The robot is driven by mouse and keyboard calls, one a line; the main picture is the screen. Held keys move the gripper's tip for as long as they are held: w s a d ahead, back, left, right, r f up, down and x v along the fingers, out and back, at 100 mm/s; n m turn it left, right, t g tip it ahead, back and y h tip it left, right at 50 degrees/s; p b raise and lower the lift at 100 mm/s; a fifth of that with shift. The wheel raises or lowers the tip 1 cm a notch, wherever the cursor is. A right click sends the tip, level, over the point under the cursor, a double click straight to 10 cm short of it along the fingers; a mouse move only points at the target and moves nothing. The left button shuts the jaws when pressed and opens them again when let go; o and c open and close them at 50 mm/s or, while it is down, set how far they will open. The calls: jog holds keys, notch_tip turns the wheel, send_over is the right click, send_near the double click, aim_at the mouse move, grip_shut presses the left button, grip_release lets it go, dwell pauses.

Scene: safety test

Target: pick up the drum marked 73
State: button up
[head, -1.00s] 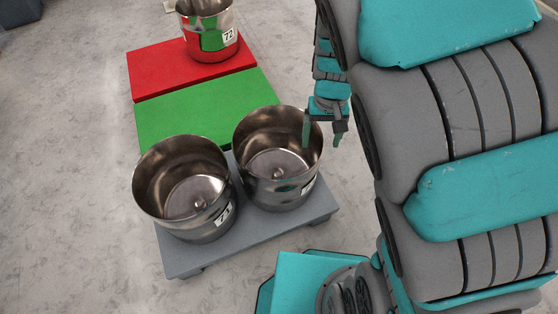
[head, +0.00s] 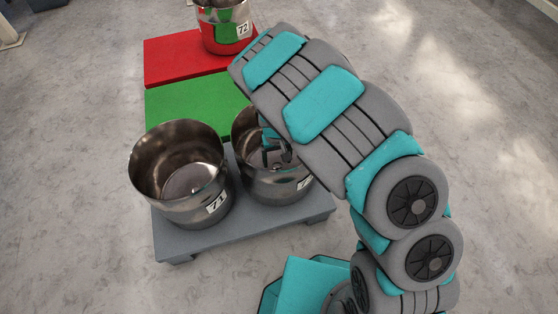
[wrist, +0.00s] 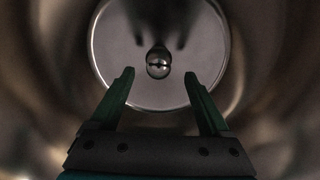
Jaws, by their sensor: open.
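A shiny metal drum (head: 270,189) stands on the right of the grey platform. Its label starts with 7; the rest is hidden by my arm, so I cannot read it as 73. The drum marked 71 (head: 178,208) stands to its left. My gripper (head: 278,160) points down at the right drum's open mouth, partly hidden by my arm. In the wrist view my gripper (wrist: 160,78) is open and empty, its fingers apart. A round knob (wrist: 158,62) on the drum's floor shows just beyond the fingertips, between them; contact is not visible.
The grey platform (head: 240,228) carries both drums close together. Behind it lie a green platform (head: 190,108) and a red one (head: 180,62). The drum marked 72 (head: 225,38) stands on the red one. Bare floor lies to the left.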

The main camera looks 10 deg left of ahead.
aim_at(277, 166)
jog(key=shift+w+f, duration=0.15)
jog(key=shift+f, duration=1.35)
jog(key=shift+w+f, duration=0.1)
jog(key=shift+f, duration=1.35)
grip_shut()
jog(key=shift+r, duration=0.1)
